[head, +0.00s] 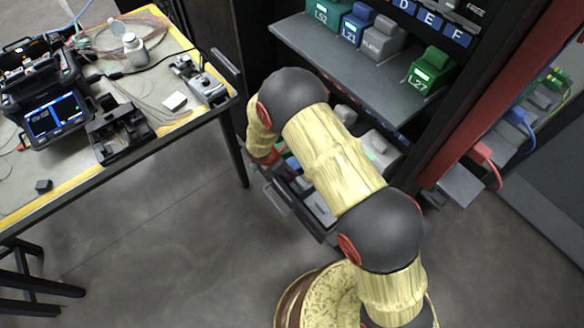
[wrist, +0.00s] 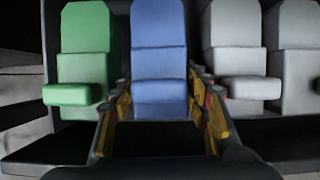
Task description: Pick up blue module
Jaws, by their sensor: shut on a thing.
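In the wrist view a blue module (wrist: 158,45) stands upright in a row, between a green module (wrist: 85,35) and a grey module (wrist: 234,45). My gripper (wrist: 160,88) has one finger on each side of the blue module's lower front and is shut on it. The module still stands in line with its neighbours. Another blue module, labelled LZ1 (head: 357,25), sits on the upper shelf.
The grey upper shelf (head: 345,75) also holds a green L27 module (head: 431,68) and other modules. A lower drawer (head: 320,215) shows beside my arm. A workbench (head: 75,215) with a splicer (head: 50,110) stands at left. The floor between is clear.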

